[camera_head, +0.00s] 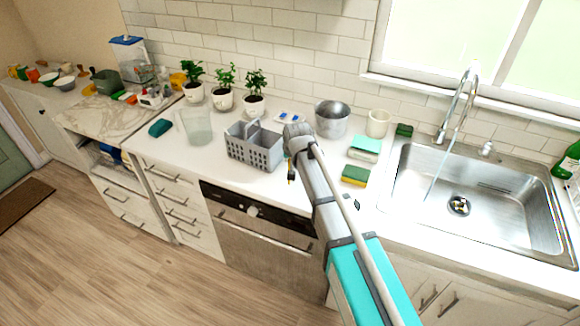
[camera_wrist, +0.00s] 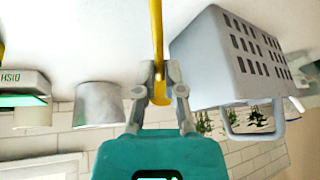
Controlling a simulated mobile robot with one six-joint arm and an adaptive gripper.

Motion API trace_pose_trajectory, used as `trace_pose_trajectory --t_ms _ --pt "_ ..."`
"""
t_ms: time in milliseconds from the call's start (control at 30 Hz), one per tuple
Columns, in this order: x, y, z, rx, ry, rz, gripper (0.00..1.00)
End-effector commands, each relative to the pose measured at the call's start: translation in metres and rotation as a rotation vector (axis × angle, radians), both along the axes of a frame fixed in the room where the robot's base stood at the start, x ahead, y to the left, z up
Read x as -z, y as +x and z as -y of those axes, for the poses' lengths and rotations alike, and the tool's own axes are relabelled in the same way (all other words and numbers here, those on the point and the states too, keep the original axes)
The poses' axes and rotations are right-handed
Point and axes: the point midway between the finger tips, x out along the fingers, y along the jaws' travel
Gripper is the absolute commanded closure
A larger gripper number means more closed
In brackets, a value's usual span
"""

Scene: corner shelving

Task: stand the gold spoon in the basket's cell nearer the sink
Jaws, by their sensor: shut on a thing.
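The gold spoon (camera_wrist: 157,30) is held between the two fingertips of my gripper (camera_wrist: 160,72) in the wrist view. In the head view a small part of the spoon (camera_head: 291,174) hangs below my gripper (camera_head: 292,150). The grey basket (camera_head: 240,150) with slotted walls and a carrying handle stands on the counter, just left of my gripper. In the wrist view, which is upside down, the basket (camera_wrist: 205,70) is to the right of the spoon, apart from it. The steel sink (camera_head: 470,215) is on the right. My arm hides part of the counter; the basket's cells are hard to make out.
A metal pot (camera_head: 332,118) and a cream cup (camera_head: 378,123) stand behind my arm. Sponges (camera_head: 355,175) lie right of it. A clear container (camera_head: 196,125) stands left of the basket, and potted plants (camera_head: 254,105) stand behind it. Some counter in front of the basket is clear.

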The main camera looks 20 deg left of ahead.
Motion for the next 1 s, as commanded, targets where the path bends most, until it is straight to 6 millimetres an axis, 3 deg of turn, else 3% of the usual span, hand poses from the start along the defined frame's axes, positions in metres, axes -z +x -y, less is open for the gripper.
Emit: trace_pose_trajectory --t_ms 33,233,833,867,1000 --pt "0.009 -0.001 0.0 0.0 0.0 0.0 1.0" --pt "0.023 -0.001 0.0 0.0 0.0 0.0 1.0" --pt "0.029 -0.001 0.0 -0.001 0.0 0.0 1.0" --pt "0.028 -0.001 0.0 -0.001 0.0 0.0 0.86" --pt "0.027 -0.001 0.0 -0.001 0.0 0.0 0.6"
